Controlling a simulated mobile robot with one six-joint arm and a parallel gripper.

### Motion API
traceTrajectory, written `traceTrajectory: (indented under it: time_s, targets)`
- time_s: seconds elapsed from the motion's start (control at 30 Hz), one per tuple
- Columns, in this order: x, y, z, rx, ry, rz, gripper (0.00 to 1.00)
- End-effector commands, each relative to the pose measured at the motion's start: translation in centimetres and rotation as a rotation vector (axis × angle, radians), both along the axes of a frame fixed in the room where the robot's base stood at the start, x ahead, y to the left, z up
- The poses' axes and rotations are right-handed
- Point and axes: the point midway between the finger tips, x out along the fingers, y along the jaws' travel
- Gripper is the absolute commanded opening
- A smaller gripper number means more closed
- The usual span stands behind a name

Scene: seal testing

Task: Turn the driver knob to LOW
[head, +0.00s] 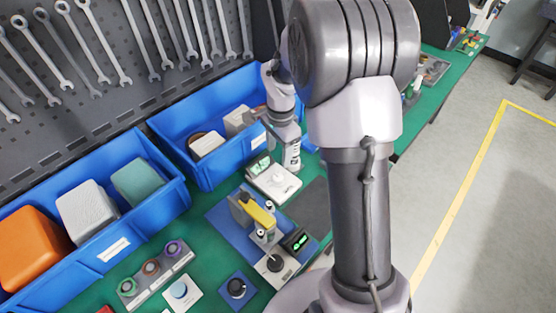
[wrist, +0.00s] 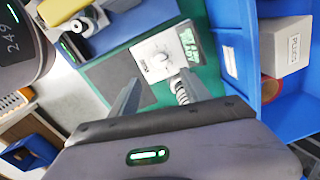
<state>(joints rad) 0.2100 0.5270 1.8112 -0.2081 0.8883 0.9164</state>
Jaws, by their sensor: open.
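A white box with a round white knob (head: 278,177) and a green-lit display stands on the green bench in the head view. I take it for the driver, but its label is too small to read. In the wrist view the same white box (wrist: 150,68) lies just beyond my fingertips, and its knob (wrist: 162,59) is clear of them. The knob's pointer setting cannot be read. My gripper (wrist: 158,88) is open and empty, with its two fingers spread and apart from the knob.
Blue bins (head: 172,190) holding blocks line the back of the bench below hanging wrenches. A blue mat (head: 222,215) carries a yellow-and-grey fixture. A box with a black knob (head: 275,263), a blue-based knob (head: 237,288) and a light-blue knob (head: 180,290) stand nearer the front.

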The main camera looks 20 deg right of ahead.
Motion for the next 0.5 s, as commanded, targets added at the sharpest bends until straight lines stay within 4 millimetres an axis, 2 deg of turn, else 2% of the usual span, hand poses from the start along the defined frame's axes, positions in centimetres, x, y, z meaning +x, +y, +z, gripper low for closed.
traceTrajectory:
  time_s: [0.03, 0.2, 0.33, 0.5]
  targets:
    - [0.0, 0.0, 1.6, -0.001, -0.003, 0.0, 0.55]
    - [-0.1, -0.1, 4.5, -0.001, -0.002, 0.0, 0.55]
    - [-0.2, -0.1, 5.4, -0.001, -0.001, 0.0, 0.55]
    - [-0.2, -0.1, 5.6, -0.001, 0.0, 0.001, 0.55]
